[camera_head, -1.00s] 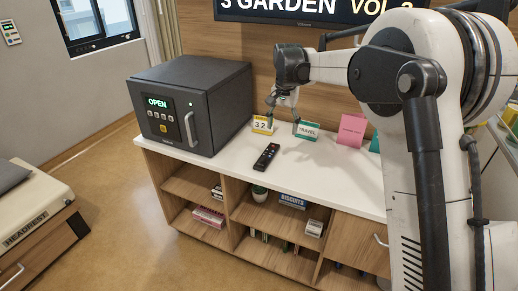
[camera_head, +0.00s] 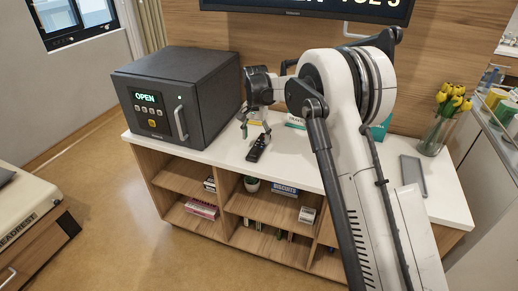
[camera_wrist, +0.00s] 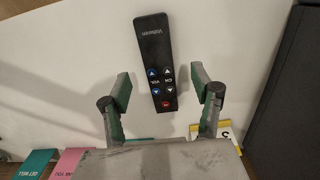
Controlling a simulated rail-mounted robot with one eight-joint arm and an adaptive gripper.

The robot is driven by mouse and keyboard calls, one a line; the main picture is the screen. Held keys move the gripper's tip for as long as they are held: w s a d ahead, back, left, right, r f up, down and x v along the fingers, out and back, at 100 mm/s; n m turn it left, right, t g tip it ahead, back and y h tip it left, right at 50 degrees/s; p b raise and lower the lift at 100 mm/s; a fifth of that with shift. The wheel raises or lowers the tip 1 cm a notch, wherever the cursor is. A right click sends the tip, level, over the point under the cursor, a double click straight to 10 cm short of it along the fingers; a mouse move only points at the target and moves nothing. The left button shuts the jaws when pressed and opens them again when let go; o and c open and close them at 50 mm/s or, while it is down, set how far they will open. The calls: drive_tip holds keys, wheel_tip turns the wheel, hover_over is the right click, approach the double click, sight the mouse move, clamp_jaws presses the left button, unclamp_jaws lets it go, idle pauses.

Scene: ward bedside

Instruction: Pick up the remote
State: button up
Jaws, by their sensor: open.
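The remote (camera_head: 257,147) is a slim black handset lying flat on the white cabinet top (camera_head: 298,171), to the right of the dark box. In the wrist view the remote (camera_wrist: 154,60) shows its buttons and lies between and beyond the two fingers. My gripper (camera_wrist: 164,88) is open and empty, with one finger on each side of the remote's button end. The head view shows my gripper (camera_head: 255,126) low over the cabinet top, close to the remote. I cannot tell the exact height of the fingertips above the surface.
A dark safe-like box (camera_head: 182,95) with an OPEN display stands left of the remote. A yellow number card (camera_wrist: 226,130) is close by the right finger. Teal (camera_wrist: 38,164) and pink cards (camera_wrist: 75,162) stand nearby. A grey tablet-like slab (camera_head: 413,174) and vase of tulips (camera_head: 437,130) are at right.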

sight(257, 149)
drive_tip(key=shift+s+d+f+b, duration=0.1)
drive_tip(key=shift+f+b, duration=0.1)
drive_tip(key=shift+f, duration=1.2)
drive_tip(key=shift+s+f+b, duration=0.1)
drive_tip(key=shift+f+b, duration=0.1)
drive_tip(key=shift+f, duration=1.15)
drive_tip(key=shift+c, duration=0.5)
drive_tip(key=c, duration=1.2)
drive_tip(key=shift+r, duration=0.15)
